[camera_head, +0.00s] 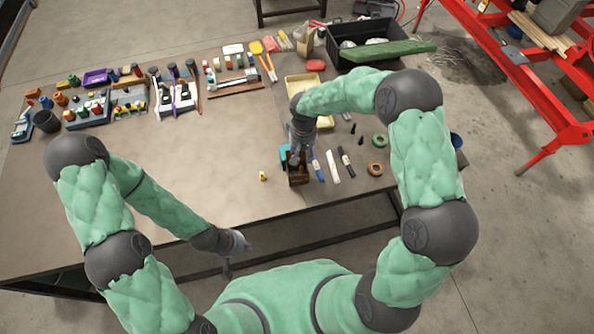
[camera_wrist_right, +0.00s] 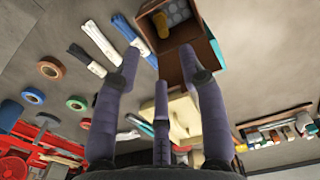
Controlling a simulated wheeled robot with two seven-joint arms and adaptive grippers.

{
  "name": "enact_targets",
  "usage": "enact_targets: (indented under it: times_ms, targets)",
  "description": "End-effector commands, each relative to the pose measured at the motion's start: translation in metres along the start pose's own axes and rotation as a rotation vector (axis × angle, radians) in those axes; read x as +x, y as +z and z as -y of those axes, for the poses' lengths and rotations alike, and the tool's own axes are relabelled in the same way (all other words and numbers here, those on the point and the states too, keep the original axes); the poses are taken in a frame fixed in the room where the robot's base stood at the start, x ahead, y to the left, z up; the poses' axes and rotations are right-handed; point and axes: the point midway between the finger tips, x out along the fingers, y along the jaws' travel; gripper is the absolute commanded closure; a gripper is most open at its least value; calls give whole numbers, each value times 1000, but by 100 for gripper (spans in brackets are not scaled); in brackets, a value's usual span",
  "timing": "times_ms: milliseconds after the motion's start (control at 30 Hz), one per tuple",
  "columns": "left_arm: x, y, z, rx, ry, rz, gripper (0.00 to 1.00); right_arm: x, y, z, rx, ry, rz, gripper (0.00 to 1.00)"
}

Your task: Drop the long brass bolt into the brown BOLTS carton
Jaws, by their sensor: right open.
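The brown carton (camera_head: 298,181) stands on the table near its front edge. It also shows at the top of the right wrist view (camera_wrist_right: 184,68), open side toward the camera. A gold-coloured cylindrical piece (camera_wrist_right: 160,24) shows inside it, beside grey round shapes; it looks like the brass bolt, though its full length is hidden. My right gripper (camera_wrist_right: 160,62) is open, its fingers spread with nothing between them. In the head view it (camera_head: 300,152) is above the carton's back side. My left gripper (camera_head: 233,262) hangs in front of the table's edge; its fingers are too small to read.
A small yellow piece (camera_head: 262,176) stands left of the carton. A teal box (camera_head: 285,151) touches or nearly touches the carton's back left. A cream tray (camera_head: 303,82) is behind. The table's middle left is clear.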

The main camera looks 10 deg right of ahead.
Motion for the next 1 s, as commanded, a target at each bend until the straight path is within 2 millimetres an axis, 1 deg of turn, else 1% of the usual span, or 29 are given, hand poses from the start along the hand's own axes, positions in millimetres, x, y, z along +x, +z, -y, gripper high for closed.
enact_targets:
  times_ms: [167, 267, 500, 600, 700, 833, 1000]
  targets:
    - [0, 0, 0, 0, 0, 0, 100, -11, -1, 0, 0, 1, -2, 58]
    - [0, 0, 0, 0, 0, 0, 100, -27, -2, 0, 0, 0, -5, 58]
    - [0, 0, 0, 0, 0, 0, 100, -75, -1, 0, -1, 0, -5, 58]
    - [0, 0, 0, 0, 0, 0, 100, -92, -1, 0, 0, -1, -4, 58]
    - [0, 0, 0, 0, 0, 0, 100, -105, -1, 0, 0, 0, -3, 58]
    - [0, 0, 0, 0, 0, 0, 100, -116, -1, 0, 0, 0, -1, 58]
    - [0, 0, 0, 0, 0, 0, 100, -120, 0, 0, 0, 0, 0, 58]
